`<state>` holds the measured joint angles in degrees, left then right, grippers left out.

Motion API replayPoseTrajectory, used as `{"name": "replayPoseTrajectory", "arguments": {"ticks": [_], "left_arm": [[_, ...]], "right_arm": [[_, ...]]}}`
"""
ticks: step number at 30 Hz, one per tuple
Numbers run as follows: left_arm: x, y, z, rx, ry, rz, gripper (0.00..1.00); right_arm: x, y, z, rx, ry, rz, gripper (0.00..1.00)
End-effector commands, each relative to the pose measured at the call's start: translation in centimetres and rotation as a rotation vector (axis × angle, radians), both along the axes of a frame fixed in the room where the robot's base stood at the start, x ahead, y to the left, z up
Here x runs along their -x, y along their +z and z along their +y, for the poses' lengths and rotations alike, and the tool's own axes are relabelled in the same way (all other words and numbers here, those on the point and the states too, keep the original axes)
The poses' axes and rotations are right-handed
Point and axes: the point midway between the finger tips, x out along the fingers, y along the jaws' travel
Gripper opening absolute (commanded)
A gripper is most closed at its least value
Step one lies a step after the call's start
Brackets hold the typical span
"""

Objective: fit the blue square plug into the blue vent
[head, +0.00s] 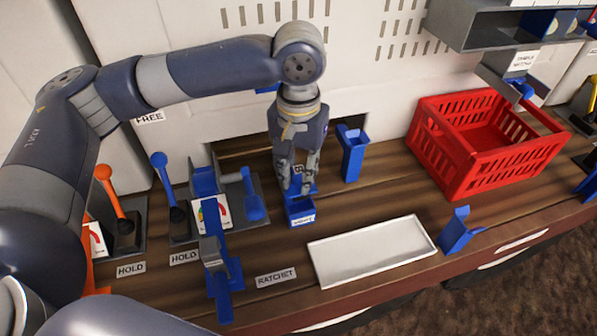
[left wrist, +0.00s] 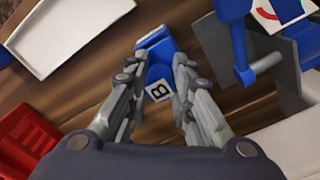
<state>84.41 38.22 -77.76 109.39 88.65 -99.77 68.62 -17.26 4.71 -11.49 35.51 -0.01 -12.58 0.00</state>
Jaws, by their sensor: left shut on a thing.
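My left gripper (head: 297,188) points down over the wooden bench and is shut on a blue piece with a white "B" label (left wrist: 159,91), seen between the fingers in the left wrist view. I take this piece to be the blue square plug; the fingers hide much of it. Just below the fingertips is a small blue holder (head: 300,216) with a white label on its front. Whether the piece still sits in that holder or is just above it, I cannot tell. I cannot pick out the blue vent with certainty. My right gripper is not in view.
A blue upright stand (head: 352,157) is right of the gripper. Blue and orange levers (head: 110,188) and a blue ratchet device (head: 215,255) stand left. A white tray (head: 372,252) lies in front, a red crate (head: 480,160) right. A pale wall panel rises behind.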

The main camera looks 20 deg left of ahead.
Motion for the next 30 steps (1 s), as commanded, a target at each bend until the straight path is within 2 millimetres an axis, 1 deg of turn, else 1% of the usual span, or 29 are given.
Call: {"name": "replayPoseTrajectory", "arguments": {"ticks": [1, 16, 19, 30], "left_arm": [[0.0, -0.4, 0.0, 0.000, 0.001, -0.001, 0.00], [0.0, -1.9, 0.0, 0.000, 0.001, -0.001, 0.00], [0.0, -2.2, 0.0, 0.000, 0.001, 0.002, 0.00], [0.0, -4.0, 0.0, 0.000, 0.000, 0.001, 0.00]], "right_arm": [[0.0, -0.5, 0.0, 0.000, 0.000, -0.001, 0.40], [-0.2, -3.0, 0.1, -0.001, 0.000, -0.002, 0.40], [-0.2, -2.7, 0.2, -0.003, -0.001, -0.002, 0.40], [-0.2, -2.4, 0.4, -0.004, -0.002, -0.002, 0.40]]}}
